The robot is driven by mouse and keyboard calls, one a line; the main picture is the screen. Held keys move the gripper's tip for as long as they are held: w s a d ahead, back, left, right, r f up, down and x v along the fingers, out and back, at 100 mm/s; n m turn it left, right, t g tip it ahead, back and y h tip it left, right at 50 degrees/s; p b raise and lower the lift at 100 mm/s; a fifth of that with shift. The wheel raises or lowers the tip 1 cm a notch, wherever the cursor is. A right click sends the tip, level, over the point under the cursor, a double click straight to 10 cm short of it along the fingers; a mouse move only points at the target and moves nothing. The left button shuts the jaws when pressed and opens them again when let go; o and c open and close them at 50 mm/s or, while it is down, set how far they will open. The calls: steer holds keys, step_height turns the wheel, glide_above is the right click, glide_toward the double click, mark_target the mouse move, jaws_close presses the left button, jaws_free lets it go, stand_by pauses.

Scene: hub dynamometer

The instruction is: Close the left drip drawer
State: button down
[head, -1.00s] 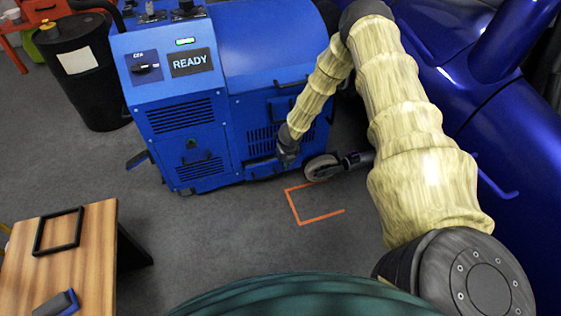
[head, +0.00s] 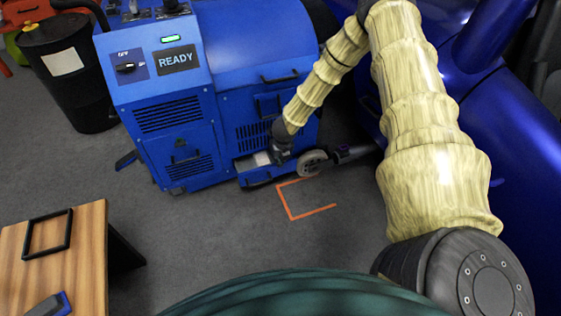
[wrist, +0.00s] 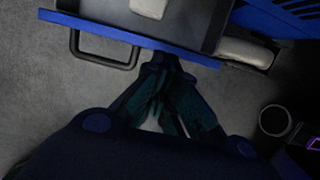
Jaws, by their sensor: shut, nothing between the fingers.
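A blue drawer (head: 258,181) low on the front of the blue machine stands open, with a grey interior and a pale block inside. In the wrist view its blue front edge (wrist: 165,43), dark bar handle (wrist: 105,63) and part of the grey tray floor show at the top. My gripper (head: 277,158) is at the right part of the drawer in the head view. In the wrist view my gripper (wrist: 168,62) is shut and empty, its fingertips at the drawer front, right of the handle. I cannot tell whether they touch it.
The blue machine (head: 180,75) has a READY display. A caster wheel (head: 312,163) stands right of the drawer, close to my gripper. A shiny blue car body (head: 500,130) fills the right. Orange floor marking (head: 290,208) lies in front. A wooden table (head: 85,250) is at lower left.

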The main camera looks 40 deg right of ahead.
steer(key=p+v, duration=0.1)
steer(key=v, duration=0.4)
steer(key=b, duration=1)
glide_toward(264, 181)
steer(key=b+x, duration=0.5)
steer(key=shift+f, duration=0.3)
steer(key=shift+w+d+r+b, duration=0.1)
steer(key=shift+w+b, duration=0.1)
steer(key=shift+w, duration=0.3)
steer(key=shift+w+d+b, duration=0.15)
steer(key=shift+w, duration=0.3)
